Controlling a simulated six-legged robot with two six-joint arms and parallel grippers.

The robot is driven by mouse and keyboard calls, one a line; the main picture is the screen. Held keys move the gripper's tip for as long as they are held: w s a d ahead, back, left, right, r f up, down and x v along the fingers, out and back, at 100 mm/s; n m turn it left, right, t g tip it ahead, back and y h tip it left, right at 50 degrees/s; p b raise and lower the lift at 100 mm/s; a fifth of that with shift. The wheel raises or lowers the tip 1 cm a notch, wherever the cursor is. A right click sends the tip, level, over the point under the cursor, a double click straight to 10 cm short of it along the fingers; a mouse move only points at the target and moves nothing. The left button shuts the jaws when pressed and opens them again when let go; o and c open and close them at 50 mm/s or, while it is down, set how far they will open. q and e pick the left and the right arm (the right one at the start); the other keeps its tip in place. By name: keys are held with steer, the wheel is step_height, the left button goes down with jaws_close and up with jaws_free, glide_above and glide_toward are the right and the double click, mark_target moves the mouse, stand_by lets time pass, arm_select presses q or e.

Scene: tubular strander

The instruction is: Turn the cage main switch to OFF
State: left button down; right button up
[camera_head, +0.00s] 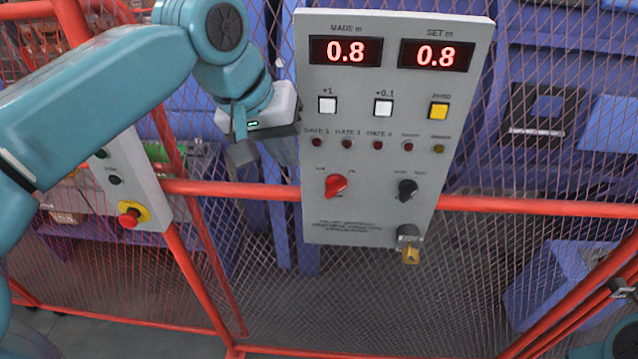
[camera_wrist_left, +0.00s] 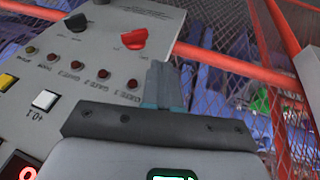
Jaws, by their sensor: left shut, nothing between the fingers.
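The cage main switch appears to be the red rotary knob (camera_head: 336,186) low on the left of the grey control panel (camera_head: 370,225). Its handle sits at a slant; the small labels above it are too blurred to read. The red knob (camera_wrist_left: 134,38) also shows at the top of the left wrist view. My left gripper (camera_head: 287,148) is at the panel's left edge, above and left of the knob. In the left wrist view its fingers (camera_wrist_left: 165,88) are shut and empty, apart from the knob.
A black knob (camera_head: 407,190) sits right of the red one, with a key switch (camera_head: 409,235) below. Lamps, push buttons and two displays fill the panel above. A red fence rail (camera_head: 240,190) and mesh run behind. An emergency-stop button (camera_head: 130,217) is on a box at left.

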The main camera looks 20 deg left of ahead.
mark_target(336, 187)
arm_select(q)
steer(key=x, duration=0.3)
steer(key=d+x, duration=0.1)
steer(key=x, duration=0.2)
steer(key=d+x, duration=0.1)
steer(key=x, duration=0.2)
steer(key=shift+s+d, duration=0.15)
steer(key=shift+s, duration=0.05)
steer(key=shift+f, duration=0.1)
